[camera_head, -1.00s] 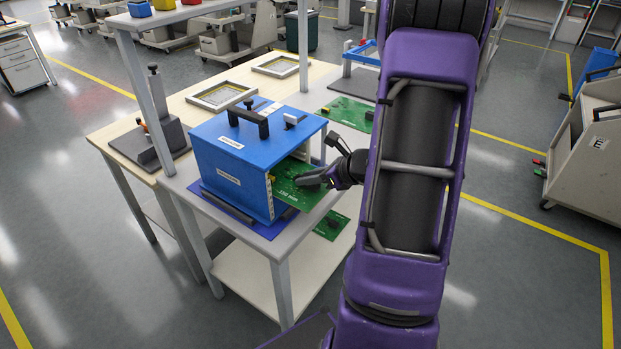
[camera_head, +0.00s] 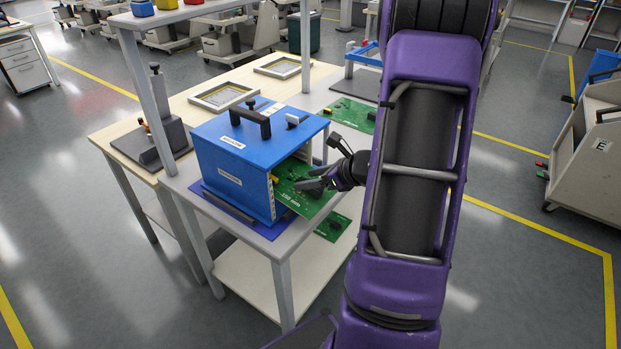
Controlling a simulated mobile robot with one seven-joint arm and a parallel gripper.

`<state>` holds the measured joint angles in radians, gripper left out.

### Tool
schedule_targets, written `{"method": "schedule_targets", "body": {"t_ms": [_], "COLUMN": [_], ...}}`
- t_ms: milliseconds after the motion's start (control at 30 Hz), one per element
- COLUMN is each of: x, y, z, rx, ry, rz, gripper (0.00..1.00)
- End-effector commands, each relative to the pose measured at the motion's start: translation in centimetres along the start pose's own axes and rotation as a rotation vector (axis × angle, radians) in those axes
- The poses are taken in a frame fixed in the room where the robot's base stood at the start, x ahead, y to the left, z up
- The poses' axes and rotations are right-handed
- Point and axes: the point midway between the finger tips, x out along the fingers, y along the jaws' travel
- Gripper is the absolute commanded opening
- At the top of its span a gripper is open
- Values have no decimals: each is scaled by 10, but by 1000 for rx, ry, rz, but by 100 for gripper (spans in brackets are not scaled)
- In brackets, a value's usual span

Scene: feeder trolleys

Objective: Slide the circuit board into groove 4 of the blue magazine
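The blue magazine (camera_head: 215,163) stands on the table on a dark blue mat, with a black handle on top and its slotted open side facing right. The green circuit board (camera_head: 311,205) sticks out of that side, its inner part hidden inside the magazine. Which groove it lies in cannot be made out. My gripper (camera_head: 309,181) is at the outer part of the board, its dark fingers overlapping the board in view. Whether they are closed on its edge is too small to tell.
Another green board (camera_head: 352,114) lies on the table behind the magazine, and one (camera_head: 332,227) lies lower, below the protruding board. Pale frames (camera_head: 222,95) and a grey stand (camera_head: 168,135) are on the wooden table at left. A grey trolley (camera_head: 588,160) stands at right.

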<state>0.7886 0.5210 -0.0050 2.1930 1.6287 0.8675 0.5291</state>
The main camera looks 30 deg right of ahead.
Motion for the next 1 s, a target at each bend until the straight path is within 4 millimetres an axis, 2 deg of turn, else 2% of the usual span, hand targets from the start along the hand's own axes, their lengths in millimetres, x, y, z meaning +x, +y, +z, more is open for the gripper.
{"method": "schedule_targets", "body": {"t_ms": [233, 367, 467, 800, 1000], "x": [-1, -13, -31, -115, -153], "y": [0, -1, -1, -1, 0], "z": [-1, 0, 1, 2, 1], "rx": [1, 1, 0, -1, 0], "ry": [2, 1, 1, 0, 0], "rz": [0, -3, -4, -5, -3], "gripper": [62, 62, 62, 62, 62]}}
